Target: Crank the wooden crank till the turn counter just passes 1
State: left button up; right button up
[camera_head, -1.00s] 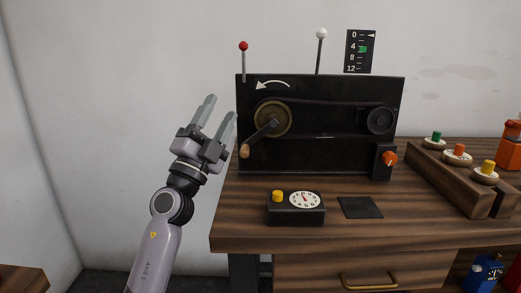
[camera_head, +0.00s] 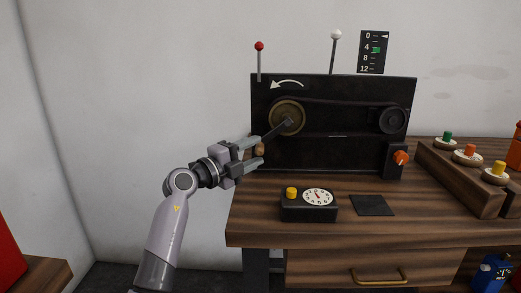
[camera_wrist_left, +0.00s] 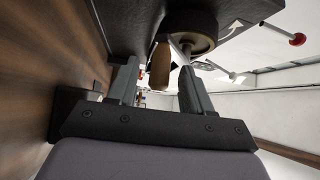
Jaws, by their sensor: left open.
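The wooden crank (camera_head: 260,150) has a tan grip on a dark arm at the lower left of the brass wheel (camera_head: 287,117), on a black panel (camera_head: 335,90). My left gripper (camera_head: 254,153) is open, its two fingers on either side of the grip. In the left wrist view the grip (camera_wrist_left: 160,66) stands between the open fingers, with a gap to the right finger; contact with the left one is unclear. A black scale (camera_head: 372,52) marked 0 to 12 has its white pointer at 0 and a green mark near 4. My right gripper is not in view.
A dial box (camera_head: 308,215) with a yellow button and a dark pad (camera_head: 373,205) lie on the wooden desk (camera_head: 270,232). An orange knob (camera_head: 400,158) is at the panel's right. A wooden block (camera_head: 460,178) carries coloured buttons. A white arrow (camera_head: 287,84) curves leftward above the wheel.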

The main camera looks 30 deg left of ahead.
aim_at(279, 128)
pick_arm(q)
jog(key=shift+x, duration=1.35)
jog(key=shift+c, duration=0.4)
grip_shut()
jog(key=shift+d, duration=0.1)
